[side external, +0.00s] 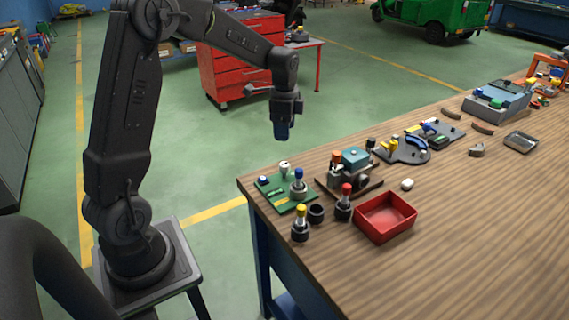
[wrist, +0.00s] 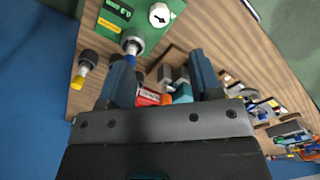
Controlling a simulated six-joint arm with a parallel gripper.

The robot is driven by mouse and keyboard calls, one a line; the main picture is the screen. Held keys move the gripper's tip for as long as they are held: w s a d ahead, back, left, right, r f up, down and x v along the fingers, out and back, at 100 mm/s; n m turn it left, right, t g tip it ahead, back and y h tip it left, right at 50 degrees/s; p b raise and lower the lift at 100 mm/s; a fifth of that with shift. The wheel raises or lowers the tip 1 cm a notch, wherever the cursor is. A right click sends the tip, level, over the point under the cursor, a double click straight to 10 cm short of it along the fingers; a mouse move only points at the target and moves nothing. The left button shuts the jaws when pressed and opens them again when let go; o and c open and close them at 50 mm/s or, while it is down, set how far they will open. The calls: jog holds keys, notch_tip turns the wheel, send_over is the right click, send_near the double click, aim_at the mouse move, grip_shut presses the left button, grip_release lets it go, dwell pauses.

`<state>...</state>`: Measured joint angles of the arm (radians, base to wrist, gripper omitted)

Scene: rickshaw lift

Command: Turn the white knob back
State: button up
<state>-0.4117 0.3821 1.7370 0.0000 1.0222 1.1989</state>
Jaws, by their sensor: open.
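The white knob (side external: 284,168) stands on the green board (side external: 270,195) at the near left corner of the workbench. In the wrist view the white knob (wrist: 159,15) shows at the top, with a black arrow on its face pointing right. The green board (wrist: 118,45) carries yellow and dark labels there. My gripper (side external: 282,133) points down above the bench's far left edge, clear of the knob. In the wrist view its two fingers (wrist: 160,68) are apart. The knob lies beyond the fingertips, and nothing is held between them.
A blue-topped plug (side external: 298,178) stands on the board near the knob. Yellow (side external: 301,222) and red-topped (side external: 345,195) plugs stand nearby. A teal-topped block assembly (side external: 355,158) and a red tray (side external: 385,216) are to the right. The bench's right front is clear.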

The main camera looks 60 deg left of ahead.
aim_at(285, 164)
notch_tip(285, 164, down, 12)
dwell(0.4)
jog(key=shift+c, duration=0.4)
jog(key=c, duration=0.9)
jog(key=shift+o, duration=0.2)
